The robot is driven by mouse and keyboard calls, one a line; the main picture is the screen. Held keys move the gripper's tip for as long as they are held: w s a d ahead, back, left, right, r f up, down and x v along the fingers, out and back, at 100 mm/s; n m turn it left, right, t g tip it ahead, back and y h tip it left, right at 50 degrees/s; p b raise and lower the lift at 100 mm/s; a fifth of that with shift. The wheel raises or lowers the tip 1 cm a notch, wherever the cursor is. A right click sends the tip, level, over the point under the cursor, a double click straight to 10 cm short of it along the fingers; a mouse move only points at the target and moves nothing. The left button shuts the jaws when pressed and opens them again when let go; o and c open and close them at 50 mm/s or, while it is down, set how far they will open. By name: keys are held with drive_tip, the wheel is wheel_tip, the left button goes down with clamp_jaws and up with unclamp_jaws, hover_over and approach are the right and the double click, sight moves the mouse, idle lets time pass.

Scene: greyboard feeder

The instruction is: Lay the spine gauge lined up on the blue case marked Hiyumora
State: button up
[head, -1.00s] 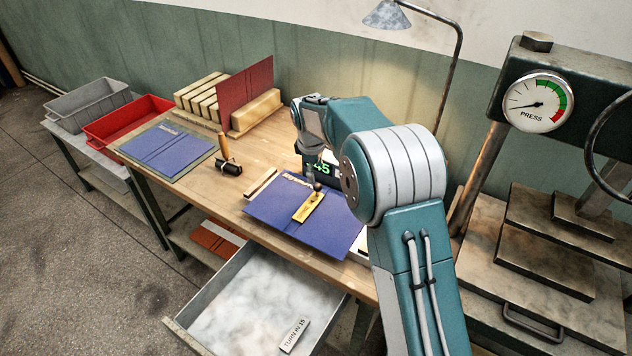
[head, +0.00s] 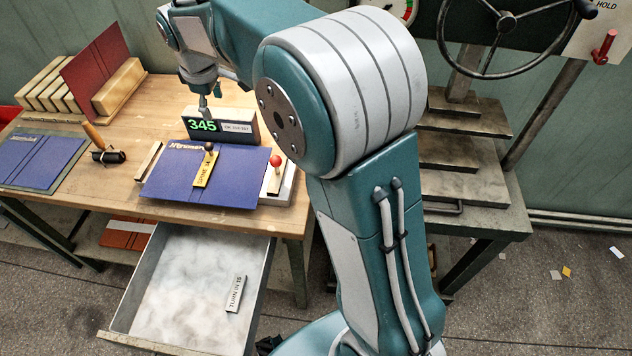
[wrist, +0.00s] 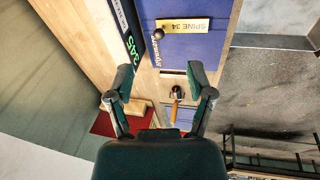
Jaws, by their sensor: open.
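The spine gauge (head: 203,172), a yellow strip with a dark knob, lies flat on the blue case marked Hiyumora (head: 240,185), along its middle and about parallel to its spine. The wrist view shows the gauge (wrist: 190,26), reading SPINE 34, on the case (wrist: 205,52); its strip looks nearly square to the case's long edge. The exact alignment under the strip is hidden.
A display reading 345 (head: 221,125) stands behind the case. A red-knobbed lever (head: 275,162) is at its right. A wooden-handled tool (head: 96,138) and another blue case (head: 38,158) lie left. An open drawer (head: 190,290) juts out in front. A press stands right.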

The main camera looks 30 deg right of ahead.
drive_tip(key=s+d+r+m+t, duration=0.1)
drive_tip(key=s+d+r+m, duration=0.2)
drive_tip(key=s, duration=0.5)
drive_tip(key=s+d+r+m, duration=0.2)
drive_tip(key=s+d+r, duration=0.1)
drive_tip(key=s, duration=0.5)
drive_tip(key=s+d+f+m+t, duration=0.1)
drive_tip(key=s+m, duration=0.1)
drive_tip(key=s, duration=0.5)
drive_tip(key=s+d+f+m, duration=0.2)
drive_tip(key=s+m, duration=0.1)
drive_tip(key=s, duration=0.4)
drive_tip(key=shift+s+f+t, duration=0.25)
drive_tip(key=shift+s+t, duration=0.1)
drive_tip(key=shift+t, duration=0.05)
drive_tip(key=shift+c, duration=0.8)
